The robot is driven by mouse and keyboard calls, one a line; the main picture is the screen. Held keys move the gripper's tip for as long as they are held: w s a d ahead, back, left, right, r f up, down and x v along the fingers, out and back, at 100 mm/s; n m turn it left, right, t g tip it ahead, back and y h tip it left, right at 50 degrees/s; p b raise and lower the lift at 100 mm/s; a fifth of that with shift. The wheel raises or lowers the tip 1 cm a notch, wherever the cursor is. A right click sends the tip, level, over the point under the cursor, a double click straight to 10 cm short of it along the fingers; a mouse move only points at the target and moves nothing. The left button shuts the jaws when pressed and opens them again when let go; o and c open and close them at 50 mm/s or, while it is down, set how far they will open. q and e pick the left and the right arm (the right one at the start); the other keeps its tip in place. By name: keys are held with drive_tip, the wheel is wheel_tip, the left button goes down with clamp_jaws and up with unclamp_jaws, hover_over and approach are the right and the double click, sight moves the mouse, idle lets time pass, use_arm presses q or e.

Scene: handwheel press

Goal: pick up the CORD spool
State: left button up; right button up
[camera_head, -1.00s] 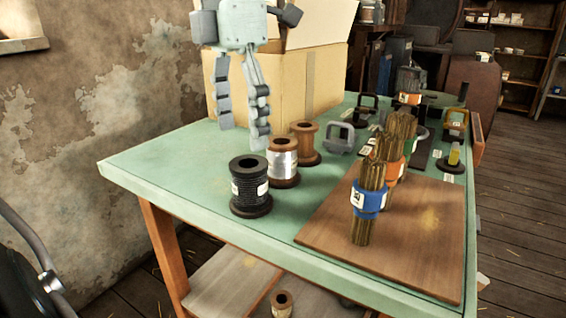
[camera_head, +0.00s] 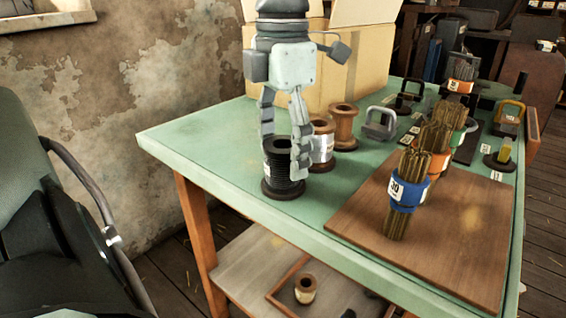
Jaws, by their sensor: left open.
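A black-wound spool (camera_head: 281,182) with a white label stands upright near the left part of the green table. It looks like the cord spool, but I cannot read its label. My left gripper (camera_head: 284,160) points down at it, open, one finger at each side of its upper part. The right finger partly hides the spool; I cannot tell whether either finger touches it. A silvery-wound spool (camera_head: 323,148) stands just behind, partly covered by the right finger. A copper-brown spool (camera_head: 343,128) stands behind that. My right gripper is not in view.
The green table (camera_head: 195,143) is bare at its left end. A cardboard box (camera_head: 350,70) stands behind the spools. A wooden board (camera_head: 465,235) and banded stick bundles, one with a blue band (camera_head: 408,195), are at the right.

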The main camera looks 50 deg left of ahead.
use_arm(q)
drive_tip(key=shift+c, duration=0.6)
drive_tip(key=c, duration=1.2)
drive_tip(key=shift+r, duration=0.1)
